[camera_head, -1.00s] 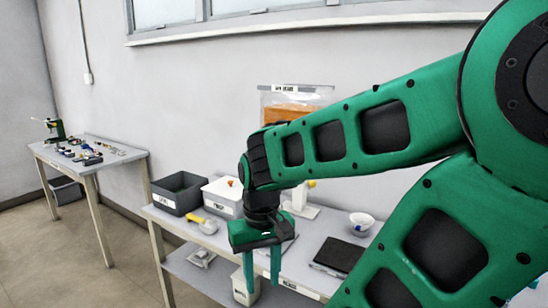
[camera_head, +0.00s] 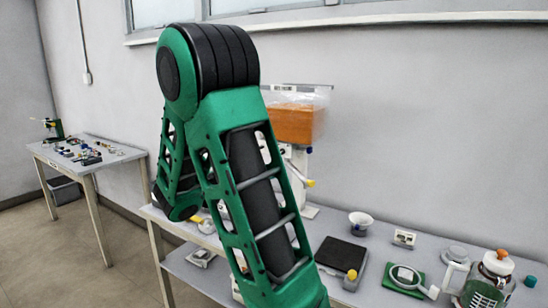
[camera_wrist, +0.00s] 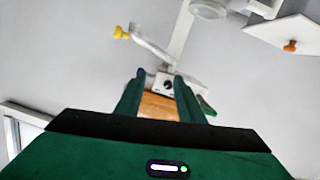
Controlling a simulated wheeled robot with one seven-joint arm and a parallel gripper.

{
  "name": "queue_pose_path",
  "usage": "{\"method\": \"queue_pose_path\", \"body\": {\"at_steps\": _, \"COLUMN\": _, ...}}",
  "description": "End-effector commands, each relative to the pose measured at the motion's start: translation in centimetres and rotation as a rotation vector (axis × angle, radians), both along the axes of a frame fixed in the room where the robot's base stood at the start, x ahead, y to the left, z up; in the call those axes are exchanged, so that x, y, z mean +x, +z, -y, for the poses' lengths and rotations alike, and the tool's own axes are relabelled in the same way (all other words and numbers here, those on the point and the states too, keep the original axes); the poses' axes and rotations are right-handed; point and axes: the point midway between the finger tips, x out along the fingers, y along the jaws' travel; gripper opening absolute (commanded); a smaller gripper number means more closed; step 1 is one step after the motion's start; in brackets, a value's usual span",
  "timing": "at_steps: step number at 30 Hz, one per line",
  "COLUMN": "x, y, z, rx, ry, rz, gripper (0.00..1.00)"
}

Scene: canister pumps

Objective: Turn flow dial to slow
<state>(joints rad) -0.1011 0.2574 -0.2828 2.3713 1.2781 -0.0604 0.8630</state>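The pump with the dial stands at the back of the table; its white body (camera_head: 296,165) and yellow-tipped spout (camera_head: 309,184) show in the head view, partly behind my arm. In the wrist view a small white box (camera_wrist: 164,77) carries a dark round knob (camera_wrist: 168,86), which looks like the flow dial; its setting is too small to read. My gripper (camera_wrist: 161,74) is open, its two fingers apart with the white box seen between and beyond their tips. I cannot tell whether they touch it. The gripper is hidden in the head view.
On the table are a white bowl (camera_head: 361,221), black pad (camera_head: 341,255), green board (camera_head: 401,281) and capped jar (camera_head: 488,284). In the wrist view, a yellow tip (camera_wrist: 120,33) and white plate (camera_wrist: 286,37) lie nearby.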

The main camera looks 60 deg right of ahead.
Motion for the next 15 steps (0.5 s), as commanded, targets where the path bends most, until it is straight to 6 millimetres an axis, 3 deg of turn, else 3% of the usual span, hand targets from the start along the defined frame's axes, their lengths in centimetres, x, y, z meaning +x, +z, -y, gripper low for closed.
{"method": "queue_pose_path", "body": {"at_steps": 3, "x": 2.1, "y": 1.7, "z": -0.4, "rx": -0.103, "ry": 0.039, "rz": 0.020, "gripper": 0.35}}
{"method": "queue_pose_path", "body": {"at_steps": 8, "x": 3.1, "y": 2.6, "z": -0.3, "rx": -0.151, "ry": 0.060, "rz": 0.032, "gripper": 0.35}}
{"method": "queue_pose_path", "body": {"at_steps": 15, "x": 3.2, "y": 2.6, "z": 2.9, "rx": -0.153, "ry": 0.056, "rz": 0.033, "gripper": 0.35}}
